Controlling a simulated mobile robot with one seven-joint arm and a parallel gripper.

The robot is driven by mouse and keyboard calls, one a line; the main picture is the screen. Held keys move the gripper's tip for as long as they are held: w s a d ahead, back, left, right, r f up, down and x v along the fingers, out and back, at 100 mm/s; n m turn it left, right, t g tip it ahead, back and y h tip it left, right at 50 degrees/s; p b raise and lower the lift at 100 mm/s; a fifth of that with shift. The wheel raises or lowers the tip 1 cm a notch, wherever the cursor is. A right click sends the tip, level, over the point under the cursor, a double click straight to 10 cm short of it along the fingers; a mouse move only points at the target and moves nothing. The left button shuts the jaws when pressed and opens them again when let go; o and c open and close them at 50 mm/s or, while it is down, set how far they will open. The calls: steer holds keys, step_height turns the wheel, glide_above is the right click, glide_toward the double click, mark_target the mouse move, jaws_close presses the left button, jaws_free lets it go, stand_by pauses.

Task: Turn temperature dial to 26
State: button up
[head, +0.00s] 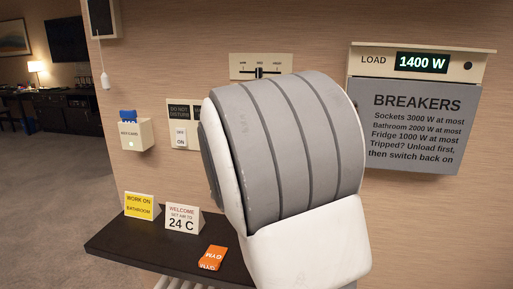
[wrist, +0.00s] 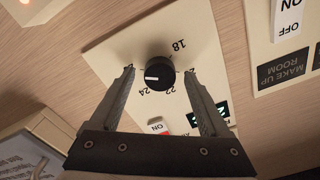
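The temperature dial (wrist: 161,66) is a round black knob with a white mark, on a cream panel (wrist: 110,42) in the wrist view. The numbers 18, 22 and 24 read upside down around it; other labels are partly covered by my fingers. The white mark is on the knob's lower left side, near 24; its exact setting is unclear. My gripper (wrist: 160,71) is open, one finger on each side of the knob, with visible gaps. In the head view my arm hides the dial.
The breaker box (head: 405,128) is right of my arm.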

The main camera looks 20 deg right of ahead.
steer(key=p+v, duration=0.2)
steer(key=v, duration=1.5)
steer(key=shift+s+a+p, duration=0.2)
steer(key=shift+p, duration=0.1)
